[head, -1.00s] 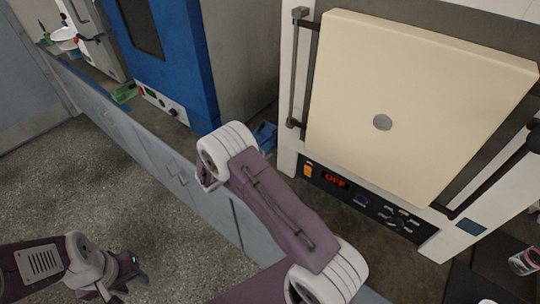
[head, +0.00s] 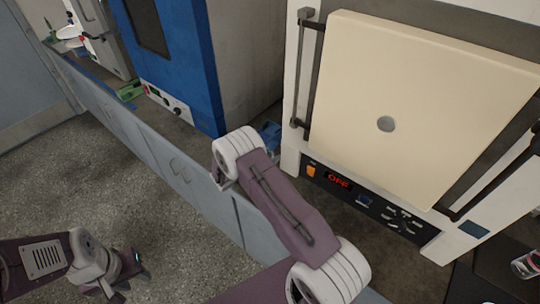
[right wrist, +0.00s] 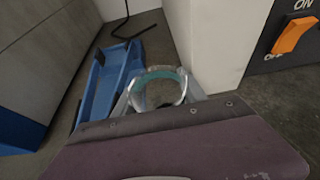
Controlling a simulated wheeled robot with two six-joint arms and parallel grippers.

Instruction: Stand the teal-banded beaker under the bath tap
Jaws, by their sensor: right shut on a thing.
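The teal-banded beaker (right wrist: 161,76) shows in the right wrist view as a clear round rim with a teal band. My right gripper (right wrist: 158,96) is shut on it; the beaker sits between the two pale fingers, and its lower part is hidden. In the head view my right forearm crosses the middle and hides this gripper and the beaker. My left gripper (head: 132,275) is low at the left over the floor, seen too small to tell its jaws. I do not see a bath or its tap.
A furnace (head: 420,115) with a cream door and an OFF display stands at the right. A blue oven (head: 170,60) stands left of it. A blue open holder (right wrist: 103,82) lies beside the beaker. A clear container (head: 525,264) is at the right edge.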

